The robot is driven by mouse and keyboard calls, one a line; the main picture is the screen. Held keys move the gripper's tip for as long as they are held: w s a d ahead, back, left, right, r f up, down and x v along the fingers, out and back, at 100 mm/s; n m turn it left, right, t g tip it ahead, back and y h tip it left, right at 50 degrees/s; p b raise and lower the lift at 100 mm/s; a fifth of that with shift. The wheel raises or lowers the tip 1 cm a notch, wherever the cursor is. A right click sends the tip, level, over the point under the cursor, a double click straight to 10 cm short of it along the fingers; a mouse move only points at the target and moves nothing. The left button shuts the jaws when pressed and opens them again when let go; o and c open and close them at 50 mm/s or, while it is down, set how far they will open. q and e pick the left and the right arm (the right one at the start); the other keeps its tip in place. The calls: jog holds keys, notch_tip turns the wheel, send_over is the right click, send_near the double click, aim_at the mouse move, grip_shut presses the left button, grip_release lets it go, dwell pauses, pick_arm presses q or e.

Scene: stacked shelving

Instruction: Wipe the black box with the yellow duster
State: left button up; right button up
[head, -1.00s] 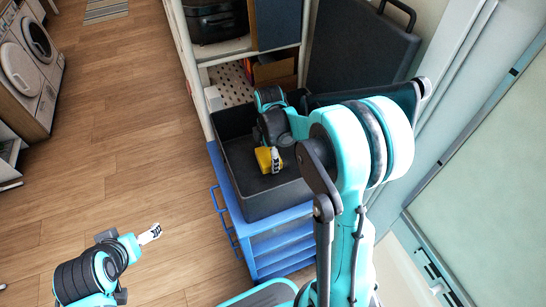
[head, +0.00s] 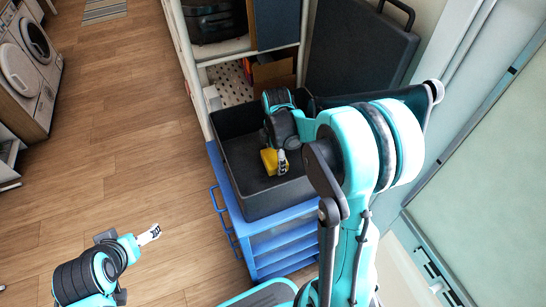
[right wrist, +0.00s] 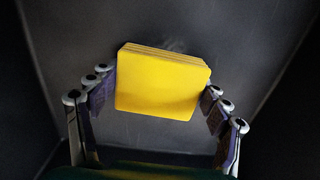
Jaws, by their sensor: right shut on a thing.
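The black box (head: 280,196) is an open bin on top of a blue drawer unit. My right gripper (head: 281,161) reaches down into it and is shut on the yellow duster (head: 268,162). In the right wrist view the duster (right wrist: 162,82) sits between the two fingers, over the dark inside floor of the box (right wrist: 255,60). Whether the duster touches the floor is hard to tell. A faint pale smudge shows just beyond the duster. My left gripper (head: 150,234) is over the wooden floor at lower left, away from the box; its finger gap cannot be made out.
The blue drawer unit (head: 285,240) supports the box. White shelving (head: 215,58) with a cardboard box (head: 273,72) stands behind it. A dark panel with a handle (head: 360,45) stands behind right. White washing machines (head: 22,70) stand at far left, with clear wooden floor (head: 130,140) between.

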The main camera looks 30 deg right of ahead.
aim_at(266, 154)
jog(key=shift+w+a, duration=0.75)
jog(key=shift+w+a+f, duration=0.1)
jog(key=shift+w+a, duration=0.15)
jog(key=shift+a, duration=0.15)
jog(key=shift+w+r+p, duration=0.15)
jog(key=shift+r+p, duration=0.3)
jog(key=shift+r, duration=0.2)
jog(key=shift+r+p, duration=0.65)
jog(key=shift+r, duration=0.25)
